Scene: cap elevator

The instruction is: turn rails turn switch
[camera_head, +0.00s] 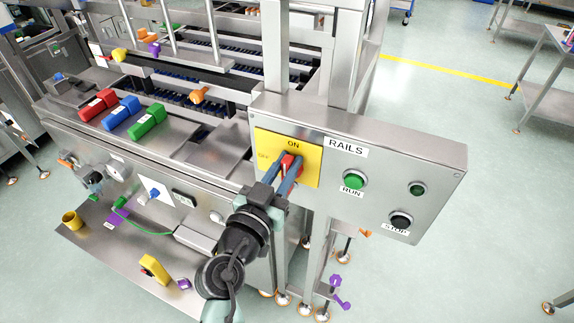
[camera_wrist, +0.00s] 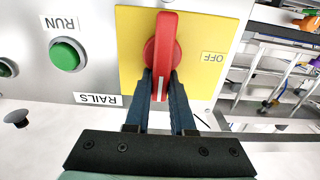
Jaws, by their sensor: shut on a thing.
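The red turn switch (camera_head: 291,165) sits on a yellow plate (camera_head: 311,146) on the grey control box labelled RAILS. In the head view the plate reads ON at its top and OFF at its left, and my gripper partly covers the switch. My gripper (camera_head: 288,172) reaches it from below and in front. In the wrist view my gripper (camera_wrist: 160,85) has its two dark blue fingers shut on the lower end of the red switch (camera_wrist: 162,45). There the handle stands nearly upright in the picture, with a white line on its lower end.
A green RUN button (camera_head: 354,180), a black STOP button (camera_head: 401,220) and a small green lamp (camera_head: 417,189) are right of the plate. Red, blue and green blocks (camera_head: 148,121) lie on the machine at left. The floor at right is clear near the box.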

